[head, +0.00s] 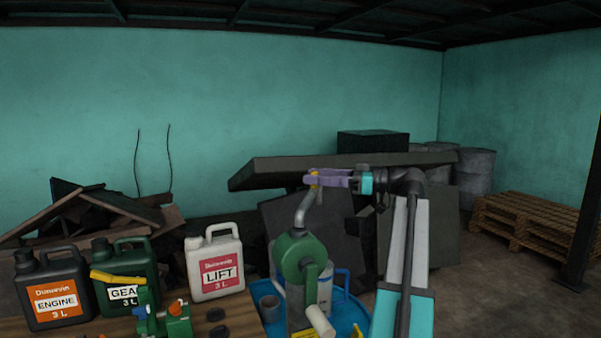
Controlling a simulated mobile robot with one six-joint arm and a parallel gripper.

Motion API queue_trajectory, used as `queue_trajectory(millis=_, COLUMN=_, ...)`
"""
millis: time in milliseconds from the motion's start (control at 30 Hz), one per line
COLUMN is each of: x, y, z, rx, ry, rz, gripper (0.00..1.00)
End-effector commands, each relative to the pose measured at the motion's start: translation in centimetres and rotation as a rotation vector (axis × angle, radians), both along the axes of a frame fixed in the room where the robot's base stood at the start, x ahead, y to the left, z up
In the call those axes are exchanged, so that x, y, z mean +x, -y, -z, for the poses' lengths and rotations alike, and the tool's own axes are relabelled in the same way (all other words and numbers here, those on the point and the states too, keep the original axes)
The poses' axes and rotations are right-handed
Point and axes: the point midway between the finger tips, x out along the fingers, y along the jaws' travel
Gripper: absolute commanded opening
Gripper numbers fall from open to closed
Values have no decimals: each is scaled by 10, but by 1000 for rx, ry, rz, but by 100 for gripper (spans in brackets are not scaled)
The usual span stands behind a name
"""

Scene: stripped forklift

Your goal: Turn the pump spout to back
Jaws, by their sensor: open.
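The pump (297,257) has a green round body and stands at the lower middle of the head view.
The pump stands by a blue tray (353,318) with a grey cup (270,307). On the wooden table (240,325) at left are a black ENGINE can (52,288), a green GEAR can (125,277), a white LIFT can (215,262) and a small green device (165,320). Scrap panels lie behind.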

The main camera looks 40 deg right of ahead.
Motion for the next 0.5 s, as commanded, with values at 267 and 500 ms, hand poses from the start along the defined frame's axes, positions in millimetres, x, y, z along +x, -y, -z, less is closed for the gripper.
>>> queue_trajectory(millis=267, x=30, y=-20, z=-2, rx=0, ry=0, rz=-1, gripper=46)
queue_trajectory(millis=500, x=41, y=-27, z=0, rx=0, ry=0, rz=-1, gripper=46)
